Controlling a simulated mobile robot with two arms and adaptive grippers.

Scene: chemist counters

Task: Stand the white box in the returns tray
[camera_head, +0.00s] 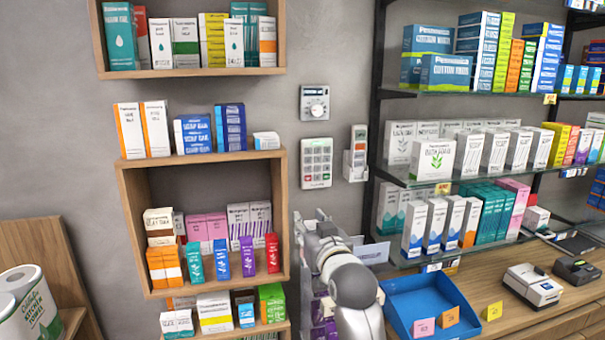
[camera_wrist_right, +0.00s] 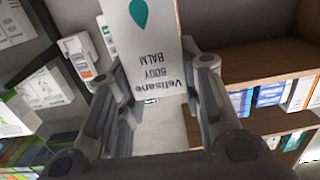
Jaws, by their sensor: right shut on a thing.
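The white box (camera_wrist_right: 150,75), marked "Body Balm" with a teal drop, is between the fingers of my right gripper (camera_wrist_right: 155,95) in the right wrist view. The fingers are shut on it, and its lettering appears upside down there. In the head view my right gripper (camera_head: 312,228) is raised in front of the wall, just right of the lower shelf unit; the box cannot be made out clearly there. The blue tray (camera_head: 403,325) lies on the wooden counter, right of and below the gripper. My left gripper is not in view.
Two small tags, pink (camera_head: 424,327) and orange (camera_head: 448,317), are at the tray's front. A yellow tag (camera_head: 492,311) and a white device (camera_head: 533,286) are to its right. A glass shelf (camera_head: 440,252) with boxes overhangs behind the tray. A wooden shelf unit (camera_head: 136,232) stands left.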

